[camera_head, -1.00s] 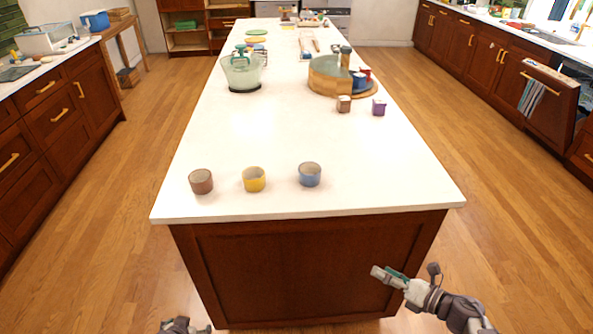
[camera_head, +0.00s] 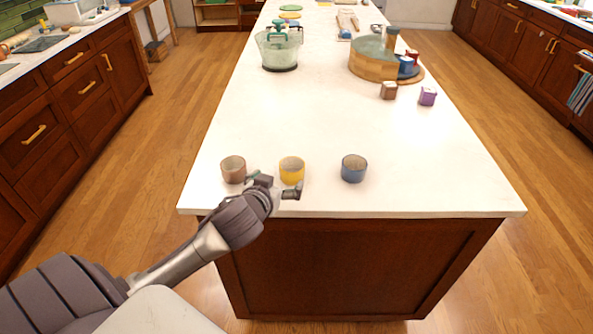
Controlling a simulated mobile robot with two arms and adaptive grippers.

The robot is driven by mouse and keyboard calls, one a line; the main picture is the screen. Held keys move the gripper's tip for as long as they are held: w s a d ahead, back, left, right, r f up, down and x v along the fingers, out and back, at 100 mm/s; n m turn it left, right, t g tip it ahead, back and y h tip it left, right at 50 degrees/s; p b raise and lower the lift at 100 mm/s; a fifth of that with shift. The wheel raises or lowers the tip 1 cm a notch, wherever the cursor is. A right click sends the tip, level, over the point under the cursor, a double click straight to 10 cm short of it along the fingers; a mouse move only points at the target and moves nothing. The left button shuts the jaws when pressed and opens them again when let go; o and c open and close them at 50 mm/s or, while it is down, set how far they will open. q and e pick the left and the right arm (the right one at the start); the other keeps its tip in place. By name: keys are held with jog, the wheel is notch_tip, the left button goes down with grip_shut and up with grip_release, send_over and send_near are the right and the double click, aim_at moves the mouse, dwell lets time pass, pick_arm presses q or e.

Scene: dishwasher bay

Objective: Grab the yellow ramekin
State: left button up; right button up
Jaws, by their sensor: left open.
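The yellow ramekin (camera_head: 292,168) stands upright near the front edge of the white island top, between a brown ramekin (camera_head: 233,168) on its left and a blue ramekin (camera_head: 354,167) on its right. My left gripper (camera_head: 274,184) is open at the island's front edge, just in front of the yellow ramekin. One finger is at the gap between the brown and yellow ramekins; the other overlaps the yellow ramekin's lower right front. I cannot tell whether either finger touches it. The gripper hides part of its lower front. My right gripper is out of view.
The island top (camera_head: 330,120) is clear behind the ramekins. Wooden floor lies on both sides.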

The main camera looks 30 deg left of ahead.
aim_at(286, 172)
pick_arm(q)
jog(key=x, duration=0.6)
jog(key=shift+w+a+f+p, duration=0.1)
jog(key=shift+w+f+p, duration=0.05)
jog(key=shift+w+p, duration=0.15)
jog(key=shift+p+x, duration=0.65)
jog(key=shift+x, duration=1.95)
jog(key=shift+s+f, duration=0.1)
jog(key=shift+s, duration=0.05)
jog(key=shift+c, duration=0.7)
jog(key=c, duration=1.1)
jog(key=shift+c, duration=0.4)
